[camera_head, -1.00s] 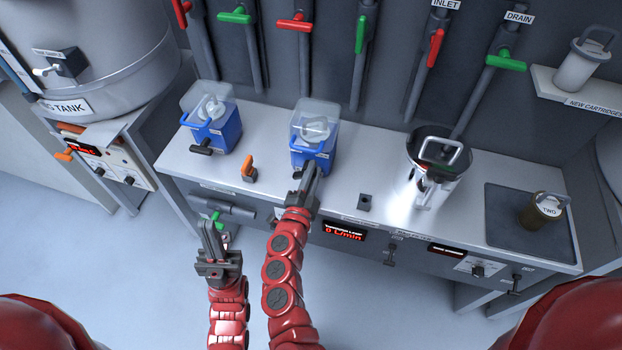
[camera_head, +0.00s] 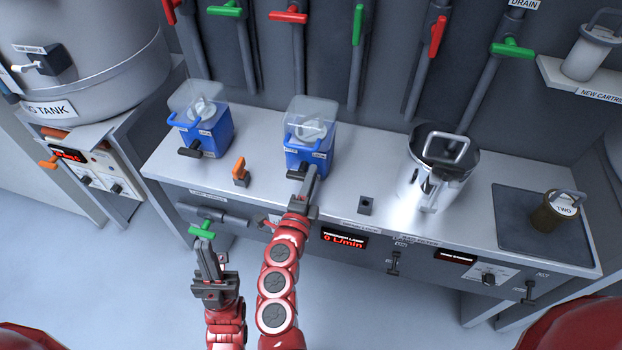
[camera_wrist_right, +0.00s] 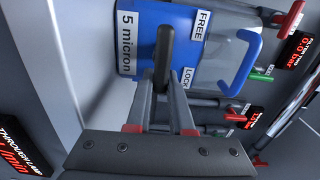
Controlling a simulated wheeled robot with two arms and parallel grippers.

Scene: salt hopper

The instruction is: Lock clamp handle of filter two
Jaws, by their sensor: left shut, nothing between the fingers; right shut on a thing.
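A blue filter housing with a clear lid (camera_head: 308,150) stands mid-bench. It also shows in the right wrist view (camera_wrist_right: 130,80), labelled "5 micron", with FREE and LOCK marks. Its black clamp handle (camera_wrist_right: 165,50) sits beside these marks; I cannot tell which setting it is at. My right gripper (camera_head: 309,186) is shut on this handle, its fingers also in the wrist view (camera_wrist_right: 163,100). My left gripper (camera_head: 206,255) is shut and empty, in front of the bench, just below a green valve handle (camera_head: 201,230). No number is readable on the housing.
A similar blue housing (camera_head: 205,135) stands to the left, with an orange-handled valve (camera_head: 240,172) between. A steel vessel (camera_head: 425,175) and a brown cartridge marked TWO (camera_head: 553,212) are to the right. Pipes with coloured valves line the wall behind.

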